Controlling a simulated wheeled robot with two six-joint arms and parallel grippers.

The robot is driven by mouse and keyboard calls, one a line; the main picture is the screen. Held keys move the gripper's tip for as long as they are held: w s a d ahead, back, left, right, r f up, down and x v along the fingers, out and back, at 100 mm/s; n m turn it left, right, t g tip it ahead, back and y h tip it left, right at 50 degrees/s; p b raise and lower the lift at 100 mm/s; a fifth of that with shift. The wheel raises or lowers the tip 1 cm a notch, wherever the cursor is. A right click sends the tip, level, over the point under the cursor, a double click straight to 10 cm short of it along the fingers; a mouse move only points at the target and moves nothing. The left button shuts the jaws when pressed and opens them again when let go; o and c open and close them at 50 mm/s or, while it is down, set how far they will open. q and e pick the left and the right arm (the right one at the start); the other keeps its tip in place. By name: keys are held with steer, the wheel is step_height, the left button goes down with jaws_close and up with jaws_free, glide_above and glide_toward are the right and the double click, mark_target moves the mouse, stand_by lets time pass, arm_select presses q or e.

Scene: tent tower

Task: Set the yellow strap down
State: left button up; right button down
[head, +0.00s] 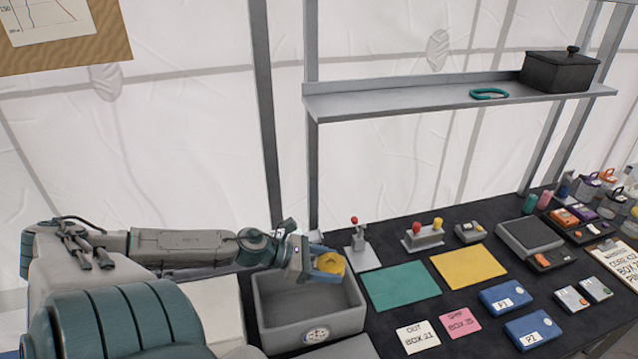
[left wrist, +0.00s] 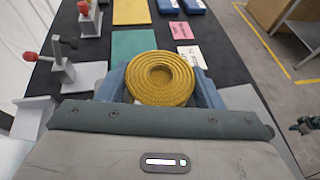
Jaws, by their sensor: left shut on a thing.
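The yellow strap (head: 331,263) is a coiled, ring-shaped roll with a hole in its middle. My left gripper (head: 322,271) is shut on it and holds it above the far right part of an open grey bin (head: 312,334). In the left wrist view the coil (left wrist: 161,78) sits between the two blue fingers, its round face toward the camera. A dark gripper-like part, seemingly my right gripper (left wrist: 306,125), shows at the right edge of the left wrist view; its jaws are too small to read.
On the black table lie a green mat (head: 401,286), a yellow mat (head: 468,272), white and pink cards, and blue boxes (head: 505,299). A shelf (head: 400,104) hangs above. Bare table shows between the mats and the cards.

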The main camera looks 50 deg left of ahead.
arm_select(q)
steer(key=shift+f, duration=4.75)
steer(key=shift+f+b, duration=0.1)
steer(key=shift+b, duration=0.2)
steer(key=shift+f+b, duration=0.55)
steer(key=o, duration=1)
steer(key=shift+r, duration=0.15)
